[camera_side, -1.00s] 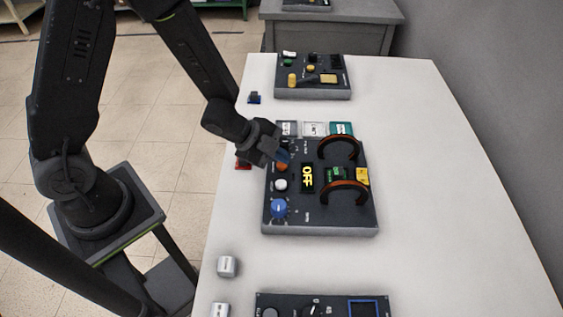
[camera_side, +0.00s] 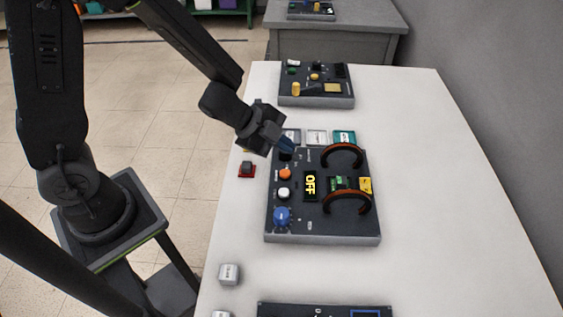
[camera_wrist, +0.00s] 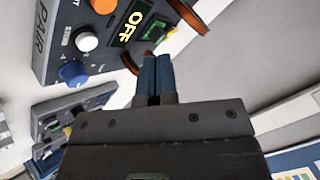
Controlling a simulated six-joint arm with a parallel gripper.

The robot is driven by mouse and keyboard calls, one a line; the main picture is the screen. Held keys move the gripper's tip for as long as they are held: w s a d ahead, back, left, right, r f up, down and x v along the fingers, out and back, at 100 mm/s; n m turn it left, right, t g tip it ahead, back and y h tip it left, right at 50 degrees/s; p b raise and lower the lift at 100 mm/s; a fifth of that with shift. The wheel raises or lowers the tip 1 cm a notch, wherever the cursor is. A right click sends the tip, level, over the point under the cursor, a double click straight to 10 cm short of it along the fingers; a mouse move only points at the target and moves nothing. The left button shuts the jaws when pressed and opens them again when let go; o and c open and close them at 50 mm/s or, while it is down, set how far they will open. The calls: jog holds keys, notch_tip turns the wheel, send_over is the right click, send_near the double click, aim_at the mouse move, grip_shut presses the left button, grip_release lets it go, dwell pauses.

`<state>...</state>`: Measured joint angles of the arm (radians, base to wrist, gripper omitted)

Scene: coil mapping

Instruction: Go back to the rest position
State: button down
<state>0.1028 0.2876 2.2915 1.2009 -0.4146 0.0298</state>
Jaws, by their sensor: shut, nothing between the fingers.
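My gripper (camera_side: 288,146) is shut and empty, its blue fingertips together above the far left part of the coil panel (camera_side: 310,228). In the wrist view the two blue fingers (camera_wrist: 153,75) lie side by side. The panel carries an orange button (camera_side: 285,174), a white knob (camera_side: 284,194), a blue knob (camera_side: 282,216) and a display (camera_side: 310,185) reading OFF. Two brown coil arches, a far one (camera_side: 342,148) and a near one (camera_side: 347,196), stand at its right. The gripper appears apart from the panel.
A second panel (camera_side: 316,99) sits farther back, and another (camera_side: 325,311) is cut off at the front. A red-based switch (camera_side: 247,170) and a white cube (camera_side: 229,273) lie near the table's left edge. The right side of the table (camera_side: 440,200) is clear.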

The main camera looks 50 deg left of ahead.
jog(key=s+a+r+n+t+y, duration=0.25)
jog(key=a+r+n+y, duration=0.45)
jog(key=a+r+n, duration=0.4)
jog(key=s+d+r+n+g, duration=0.2)
jog(key=s+r, duration=0.1)
jog(key=s, duration=0.4)
jog(key=s+d+r+n+g+h, duration=0.1)
jog(key=s+r+n+g, duration=0.1)
jog(key=s, duration=0.5)
jog(key=shift+d+r+n, duration=0.4)
jog(key=shift+r+n, duration=0.25)
jog(key=shift+n, duration=0.15)
